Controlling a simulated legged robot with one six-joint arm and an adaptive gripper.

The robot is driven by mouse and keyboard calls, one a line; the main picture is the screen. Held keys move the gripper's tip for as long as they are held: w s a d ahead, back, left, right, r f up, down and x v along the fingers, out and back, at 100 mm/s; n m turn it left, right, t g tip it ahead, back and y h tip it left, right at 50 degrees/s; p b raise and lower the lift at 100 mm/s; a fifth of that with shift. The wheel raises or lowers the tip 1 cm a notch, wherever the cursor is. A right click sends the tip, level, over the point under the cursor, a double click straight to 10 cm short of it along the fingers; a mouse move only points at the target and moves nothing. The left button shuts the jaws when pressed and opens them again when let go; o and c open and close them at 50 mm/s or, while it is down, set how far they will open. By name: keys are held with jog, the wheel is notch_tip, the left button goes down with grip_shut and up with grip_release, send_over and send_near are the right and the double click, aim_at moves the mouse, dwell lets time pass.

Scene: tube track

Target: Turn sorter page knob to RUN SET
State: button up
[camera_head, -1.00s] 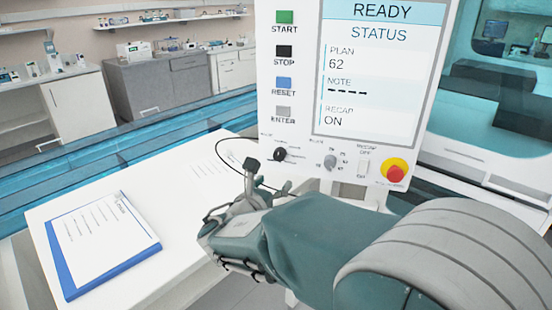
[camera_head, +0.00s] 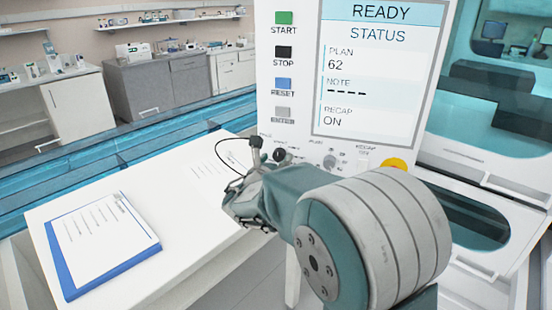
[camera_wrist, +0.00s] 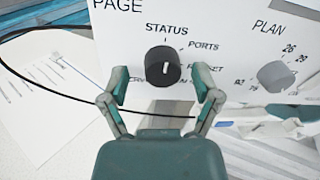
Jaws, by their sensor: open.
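The black page knob (camera_wrist: 162,66) is on a white panel under the word PAGE in the wrist view, with STATUS above it and PORTS to its upper right. A label ending in SET at its right is partly covered by a fingertip. A short white mark shows on the knob, near vertical. My gripper (camera_wrist: 162,85) is open, its fingertips apart at the lower left and lower right of the knob, with nothing held; contact cannot be told. In the head view the knob (camera_head: 279,155) shows just right of my gripper (camera_head: 262,152).
The panel's screen (camera_head: 372,70) reads READY, STATUS, PLAN 62, RECAP ON. A grey plan knob (camera_wrist: 276,75) is to the right. A yellow-ringed stop button (camera_head: 396,164) is partly hidden by my arm. A blue clipboard (camera_head: 58,262) lies on the white table. A dark cable loops nearby.

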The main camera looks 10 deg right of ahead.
grip_shut()
jog(key=shift+m, duration=0.4)
jog(key=m, duration=0.9)
jog(key=shift+d+y, duration=0.1)
jog(key=shift+y, duration=0.2)
jog(key=m, duration=0.4)
jog(key=shift+s, duration=0.1)
jog(key=m, duration=0.5)
jog(key=shift+f+y, duration=0.15)
jog(key=shift+y, duration=0.15)
jog(key=shift+d, duration=0.1)
